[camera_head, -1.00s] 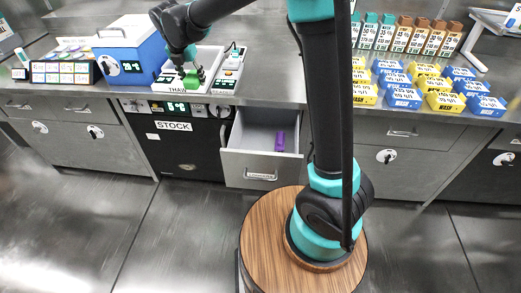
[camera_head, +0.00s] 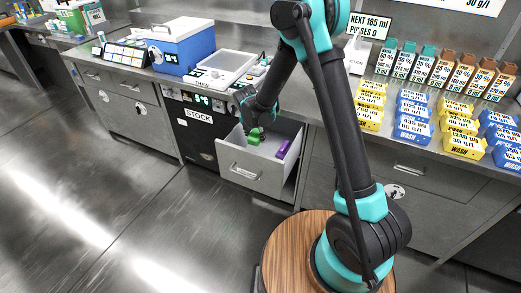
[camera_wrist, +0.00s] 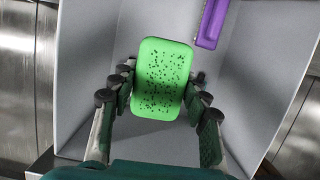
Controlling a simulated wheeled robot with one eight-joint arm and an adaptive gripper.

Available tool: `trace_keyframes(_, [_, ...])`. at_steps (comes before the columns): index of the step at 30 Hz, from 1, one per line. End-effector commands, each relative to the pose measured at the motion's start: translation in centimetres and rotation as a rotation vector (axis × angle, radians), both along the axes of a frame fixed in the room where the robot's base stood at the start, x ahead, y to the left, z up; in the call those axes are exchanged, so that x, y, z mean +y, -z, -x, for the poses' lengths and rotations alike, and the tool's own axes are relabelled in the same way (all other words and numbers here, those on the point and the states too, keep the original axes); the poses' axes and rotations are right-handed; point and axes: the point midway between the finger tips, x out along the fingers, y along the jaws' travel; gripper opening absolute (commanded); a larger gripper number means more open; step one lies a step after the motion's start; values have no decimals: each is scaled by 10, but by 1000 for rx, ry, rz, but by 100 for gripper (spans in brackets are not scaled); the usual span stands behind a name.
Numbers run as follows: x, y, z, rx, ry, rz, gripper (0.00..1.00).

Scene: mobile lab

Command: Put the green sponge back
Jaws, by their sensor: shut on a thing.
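The green sponge (camera_wrist: 162,78) is a rounded block with dark specks. In the wrist view it sits between the two fingers of my gripper (camera_wrist: 160,98), which is shut on it. In the head view my gripper (camera_head: 250,132) holds the sponge (camera_head: 254,137) inside the open drawer (camera_head: 250,168), toward its left side. I cannot tell whether the sponge touches the drawer floor. A purple object (camera_head: 284,148) lies in the drawer to the right of the sponge; it also shows in the wrist view (camera_wrist: 212,22), apart from the sponge.
A black STOCK cabinet (camera_head: 196,126) is left of the drawer. Yellow and blue boxes (camera_head: 412,116) fill the right counter. The drawer walls surround my gripper closely.

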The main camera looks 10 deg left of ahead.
Motion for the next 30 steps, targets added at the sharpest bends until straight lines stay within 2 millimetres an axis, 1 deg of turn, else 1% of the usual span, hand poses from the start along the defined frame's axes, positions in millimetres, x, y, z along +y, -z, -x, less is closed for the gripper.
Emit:
trace_keyframes(1, [-9, 19, 2, 0, 7, 0, 19])
trace_keyframes(3, [-18, 39, 6, 0, 13, 0, 19])
trace_keyframes(6, [-30, 60, 12, 0, 20, 0, 19])
trace_keyframes(10, [-37, 74, 15, 0, 24, 0, 19])
trace_keyframes(12, [-38, 79, 12, -1, 25, 0, 19])
trace_keyframes(14, [-36, 84, 5, -1, 26, 0, 19])
trace_keyframes(17, [-32, 94, -13, -1, 26, 1, 19])
trace_keyframes(21, [-25, 109, -43, -1, 26, 1, 19])
trace_keyframes(24, [-20, 119, -61, -1, 26, 1, 19])
trace_keyframes(27, [-17, 125, -73, -1, 25, 1, 19])
trace_keyframes(30, [-16, 128, -79, -1, 25, 1, 19])
